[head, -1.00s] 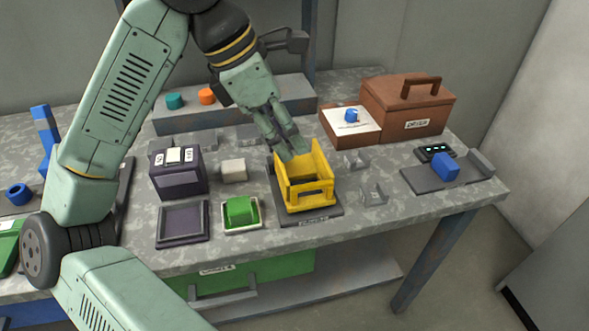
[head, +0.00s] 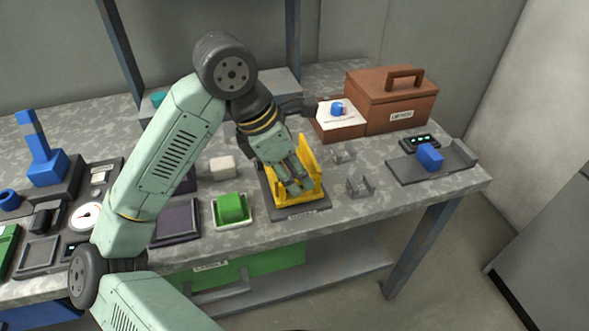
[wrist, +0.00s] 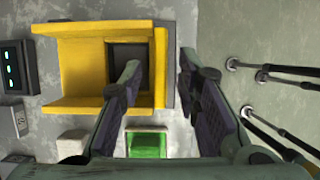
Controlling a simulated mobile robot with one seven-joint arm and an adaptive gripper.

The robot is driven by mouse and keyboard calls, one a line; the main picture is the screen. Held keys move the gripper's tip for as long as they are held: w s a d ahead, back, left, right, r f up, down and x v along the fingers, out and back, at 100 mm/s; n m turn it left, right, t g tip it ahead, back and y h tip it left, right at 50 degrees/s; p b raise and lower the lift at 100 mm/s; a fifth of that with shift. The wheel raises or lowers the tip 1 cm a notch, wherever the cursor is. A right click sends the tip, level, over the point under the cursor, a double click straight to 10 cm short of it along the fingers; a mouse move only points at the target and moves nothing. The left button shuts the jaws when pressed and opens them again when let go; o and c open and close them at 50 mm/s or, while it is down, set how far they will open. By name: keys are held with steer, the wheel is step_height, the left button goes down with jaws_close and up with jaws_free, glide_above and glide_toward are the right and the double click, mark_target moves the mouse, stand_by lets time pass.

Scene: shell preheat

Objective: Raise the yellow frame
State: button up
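The yellow frame (head: 308,154) stands upright on a dark base plate (head: 320,206) near the front edge of the bench. It also shows in the wrist view (wrist: 85,72), with the dark inside of its opening. My gripper (head: 297,188) is low at the front of the frame and hides part of it. In the wrist view my gripper (wrist: 162,65) has its fingers well apart. The left finger overlaps the frame's opening and the right finger is outside, with the frame's front wall between them. I cannot tell whether either finger touches the wall.
A green block (head: 232,208) in a pale tray is left of the frame. Small grey brackets (head: 358,187) stand to its right. A brown box (head: 390,100) is behind right, and a blue block (head: 430,156) is on a dark plate at far right.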

steer(key=shift+c, duration=0.6)
jaws_close()
